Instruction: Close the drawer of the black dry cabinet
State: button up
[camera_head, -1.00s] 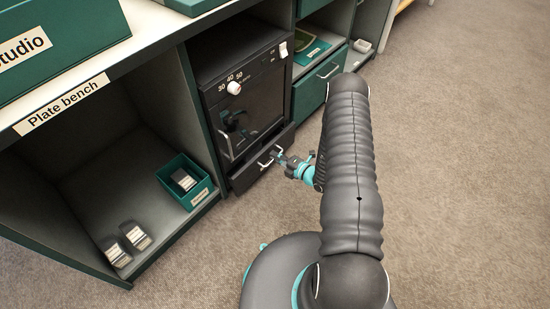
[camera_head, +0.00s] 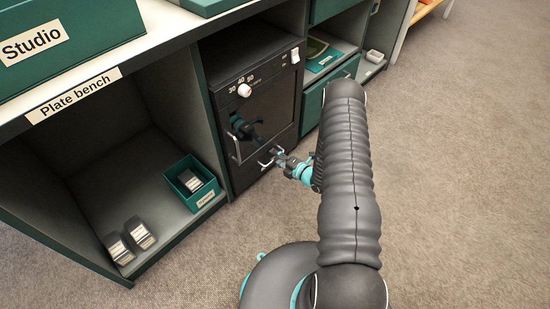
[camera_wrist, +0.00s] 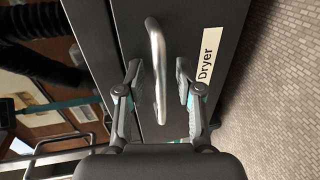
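The black dry cabinet (camera_head: 285,100) stands in the bench, with a white dial and a dark glass door with a bar handle. Its drawer (camera_head: 246,178) is at the bottom, and its front looks flush with the cabinet. In the wrist view the drawer front (camera_wrist: 188,18) carries a "Dryer" label (camera_wrist: 206,65) and a silver bar handle (camera_wrist: 157,50). My gripper (camera_head: 280,160) is at the drawer handle. In the wrist view my gripper (camera_wrist: 158,70) is open, one finger on each side of the handle, with gaps showing.
Left of the cabinet is an open bay of the plate bench (camera_head: 75,95) with a green bin (camera_head: 205,195) and two small boxes (camera_head: 139,233). A green drawer (camera_head: 312,105) is to the right. The carpet (camera_head: 450,180) at right is clear.

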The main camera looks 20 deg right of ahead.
jog(key=v, duration=1.2)
dwell(0.3)
